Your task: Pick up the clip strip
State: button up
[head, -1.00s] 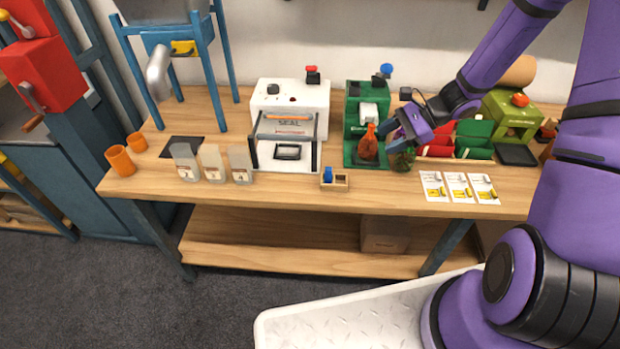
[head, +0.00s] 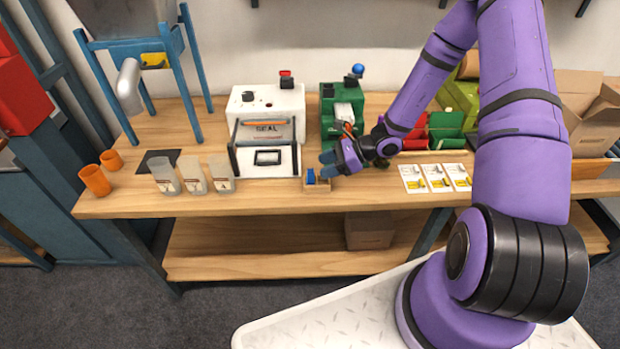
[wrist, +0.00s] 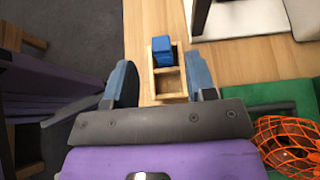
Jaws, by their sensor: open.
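The blue piece (head: 311,176), which looks like the clip strip, stands in one compartment of a small wooden tray (head: 322,187) near the table's front edge. In the wrist view the blue clip strip (wrist: 164,51) sits in the tray's far compartment, and the near compartment of the tray (wrist: 172,97) looks empty. My gripper (head: 330,165) is open and empty, just right of the tray. In the wrist view the fingers of my gripper (wrist: 160,85) are spread on either side of the near compartment, with the clip strip beyond their tips. I cannot tell its height above the tray.
A white sealer (head: 265,115) stands left and behind the tray. A green machine (head: 340,110) is behind my gripper. An orange net bag (wrist: 287,143) lies on its green base. Three printed cards (head: 437,178) lie to the right. Clear pouches (head: 194,175) stand left.

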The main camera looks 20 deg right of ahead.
aim_at(311, 170)
jog(key=shift+x, duration=2.65)
jog(key=shift+w+r, duration=0.1)
jog(key=shift+w, duration=0.05)
jog(key=shift+c, duration=0.2)
grip_shut()
